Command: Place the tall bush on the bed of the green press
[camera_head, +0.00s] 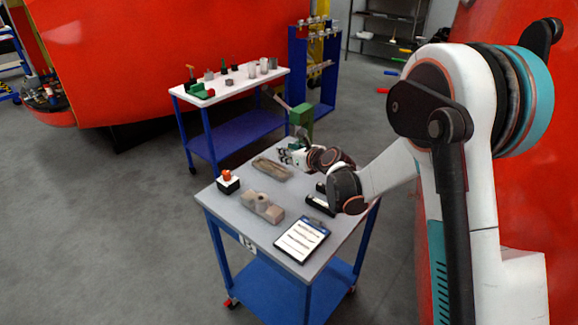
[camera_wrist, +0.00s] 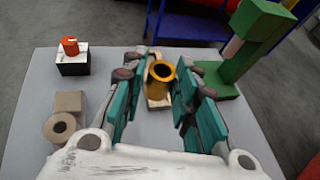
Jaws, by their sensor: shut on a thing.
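The tall bush (camera_wrist: 161,74) is a gold, hollow cylinder, upright in the wrist view. My gripper (camera_wrist: 160,80) is shut on it, with teal-padded fingers on either side. In the head view my gripper (camera_head: 286,155) is at the far side of the grey table, and I cannot make out the bush there. The green press (camera_head: 301,116) stands at the table's far corner. In the wrist view the press (camera_wrist: 246,45) is to the right of the bush, its low bed partly hidden behind my right finger. The bush is apart from the press.
A wooden tray (camera_head: 271,169) lies beside my gripper; whether the bush touches it is unclear. A brown block with a cylinder (camera_head: 262,206), a box with a red knob (camera_head: 228,181) and a clipboard (camera_head: 302,240) are on the grey table (camera_head: 222,207). A white-topped bench (camera_head: 247,84) stands behind.

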